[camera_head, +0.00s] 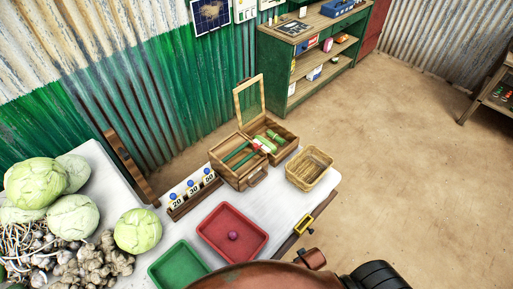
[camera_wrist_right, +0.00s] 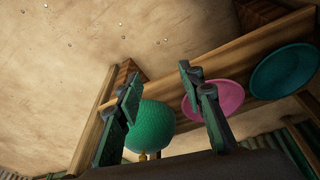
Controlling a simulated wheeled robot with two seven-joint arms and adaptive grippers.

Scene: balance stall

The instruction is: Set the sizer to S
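I cannot make out a marked sizer or a letter S. A yellow square frame (camera_head: 304,224) sits on a dark strip at the right edge of the white table (camera_head: 290,200) in the head view; it may be the sizer, but its marks are too small to read. My right gripper (camera_wrist_right: 158,72) is open in the right wrist view, its two dark green fingers apart. A green textured round thing (camera_wrist_right: 153,128) shows behind and between the fingers; I cannot tell its distance. My left gripper is in neither view.
The table holds a red tray (camera_head: 232,205) with a small purple ball, a green tray (camera_head: 178,266), a wicker basket (camera_head: 310,168), an open wooden box (camera_head: 228,168), number cards (camera_head: 193,190) and cabbages (camera_head: 72,215). Pink (camera_wrist_right: 222,96) and teal (camera_wrist_right: 284,72) discs lie beside a wooden beam (camera_wrist_right: 235,58).

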